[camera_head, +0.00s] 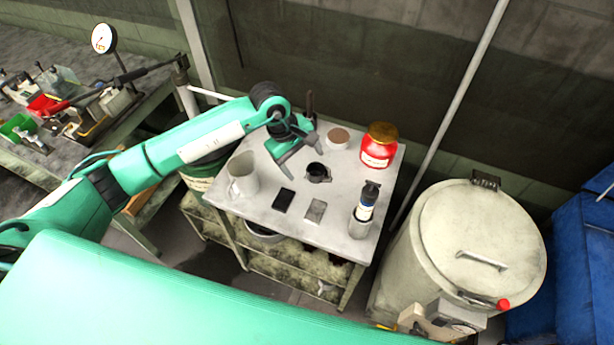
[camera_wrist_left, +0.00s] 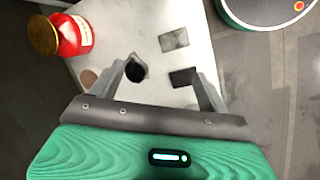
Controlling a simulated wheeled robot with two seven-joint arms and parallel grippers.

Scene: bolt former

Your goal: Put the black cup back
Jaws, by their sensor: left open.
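The black cup (camera_head: 317,173) stands upright on the middle of the pale table (camera_head: 340,238). In the left wrist view the black cup (camera_wrist_left: 136,70) shows close to the left-hand finger, on its inner side. My left gripper (camera_head: 301,160) is open and empty, with its fingers spread. It hangs over the table just behind and left of the cup in the head view. The wrist view shows both fingers of the left gripper (camera_wrist_left: 160,76) apart, with nothing held between them. I cannot tell its exact height above the table. My right gripper is not in view.
A dark pad (camera_head: 284,199) and a grey pad (camera_head: 316,210) lie in front of the cup. A large drum (camera_head: 470,240) stands right.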

